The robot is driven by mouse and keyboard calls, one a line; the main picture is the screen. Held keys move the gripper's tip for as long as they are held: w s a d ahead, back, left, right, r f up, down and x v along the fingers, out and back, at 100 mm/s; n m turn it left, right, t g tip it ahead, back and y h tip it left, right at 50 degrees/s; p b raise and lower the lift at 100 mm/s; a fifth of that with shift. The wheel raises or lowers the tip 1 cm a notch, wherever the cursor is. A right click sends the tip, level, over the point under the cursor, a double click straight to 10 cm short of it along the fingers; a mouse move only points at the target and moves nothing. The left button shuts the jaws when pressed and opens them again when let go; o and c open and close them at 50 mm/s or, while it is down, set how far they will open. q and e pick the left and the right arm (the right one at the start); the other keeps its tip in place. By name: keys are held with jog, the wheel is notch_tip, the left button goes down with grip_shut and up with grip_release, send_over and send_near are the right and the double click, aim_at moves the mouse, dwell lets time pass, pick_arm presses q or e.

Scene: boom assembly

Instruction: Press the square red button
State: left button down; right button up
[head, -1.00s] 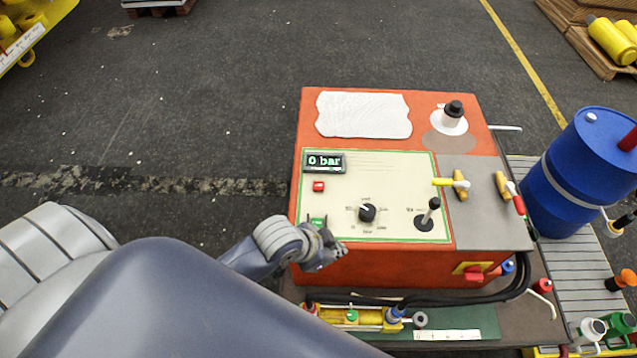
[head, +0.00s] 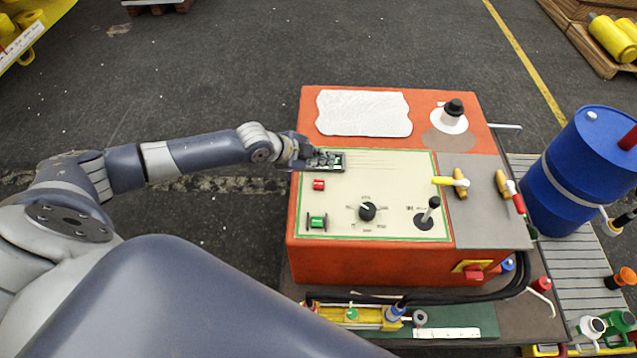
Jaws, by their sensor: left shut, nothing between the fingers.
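The square red button (head: 319,185) is small and sits on the cream panel (head: 390,200) of the orange machine, below the display and above a square green button (head: 317,222). My left gripper (head: 318,158) is shut and empty. Its fingers are in front of the display (head: 337,162) and hide most of it, a little above the red button in the picture. The red button is fully visible, with a gap between it and the fingers. My right gripper is not in view.
The panel also carries a black knob (head: 367,211) and a black lever (head: 428,214). A red switch (head: 473,272) is on the front face. A blue barrel (head: 577,170) stands at the right.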

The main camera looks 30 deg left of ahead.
pick_arm(q)
jog(key=shift+w+a+r, duration=0.15)
jog(key=shift+w+a, duration=0.05)
jog(key=shift+a, duration=0.2)
jog(key=b, duration=0.7)
send_over(320, 186)
notch_tip(320, 186, down, 8)
jog(key=shift+f, duration=0.45)
dwell(0.9)
jog(key=shift+f+b, duration=0.35)
jog(key=shift+b, duration=0.1)
jog(key=shift+s+f+b, duration=0.1)
jog(key=shift+f+b, duration=0.35)
jog(key=shift+f, duration=0.15)
dwell(0.4)
dwell(0.3)
jog(key=shift+r+p, duration=0.85)
jog(key=shift+r, duration=0.15)
